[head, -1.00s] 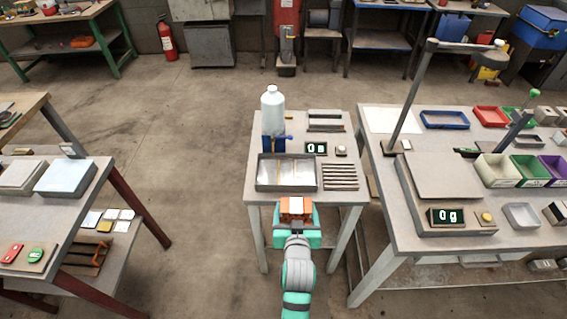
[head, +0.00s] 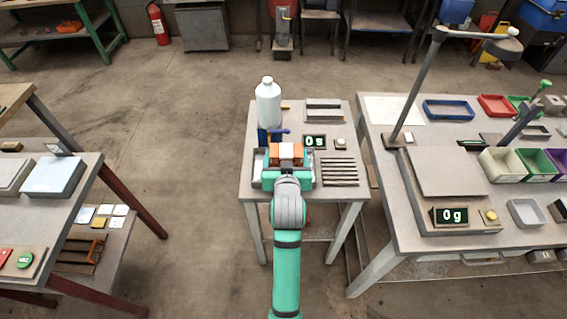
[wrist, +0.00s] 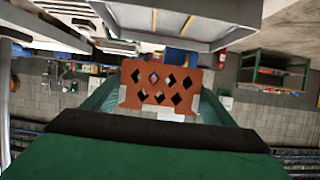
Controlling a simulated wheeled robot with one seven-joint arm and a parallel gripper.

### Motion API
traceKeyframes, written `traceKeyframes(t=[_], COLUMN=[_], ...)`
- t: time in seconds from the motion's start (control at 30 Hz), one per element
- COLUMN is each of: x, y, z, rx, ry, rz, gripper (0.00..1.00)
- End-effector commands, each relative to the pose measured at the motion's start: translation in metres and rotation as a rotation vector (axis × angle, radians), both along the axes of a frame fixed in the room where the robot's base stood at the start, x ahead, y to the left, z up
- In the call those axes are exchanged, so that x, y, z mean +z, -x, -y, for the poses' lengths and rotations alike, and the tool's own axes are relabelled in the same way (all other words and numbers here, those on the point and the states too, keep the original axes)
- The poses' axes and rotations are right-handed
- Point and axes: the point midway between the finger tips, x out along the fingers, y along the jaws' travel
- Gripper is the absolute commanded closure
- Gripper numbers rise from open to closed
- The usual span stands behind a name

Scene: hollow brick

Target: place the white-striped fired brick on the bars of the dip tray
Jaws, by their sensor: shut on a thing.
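The orange fired brick (head: 286,151) with a white stripe is between the fingers of my gripper (head: 287,162). My gripper is shut on it. In the wrist view, one orange face of the brick (wrist: 158,90) shows several diamond-shaped holes, with a finger at each side. In the head view the brick and gripper overlap the grey dip tray (head: 257,168) on the small middle table. The wrist view shows a grey tray wall (wrist: 180,44) above the brick in the picture, with a gap between them. The tray's bars are mostly hidden by my gripper and arm.
A white bottle (head: 268,103) on a blue stand is behind the tray. A crowded larger table (head: 400,255) stands at the right.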

Motion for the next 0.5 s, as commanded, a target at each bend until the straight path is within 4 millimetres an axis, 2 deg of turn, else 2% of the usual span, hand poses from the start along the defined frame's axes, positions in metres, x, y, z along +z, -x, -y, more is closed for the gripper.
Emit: traceKeyframes(t=[0.03, 0.2, 0.5], x=[-0.012, -0.036, -0.052], y=[-0.006, -0.026, -0.039], z=[-0.001, -0.003, -0.006], rx=[-0.002, -0.005, -0.007], ry=[0.0, 0.0, 0.001], rz=[-0.006, -0.004, -0.002], gripper=[0.53, 0.53, 0.53])
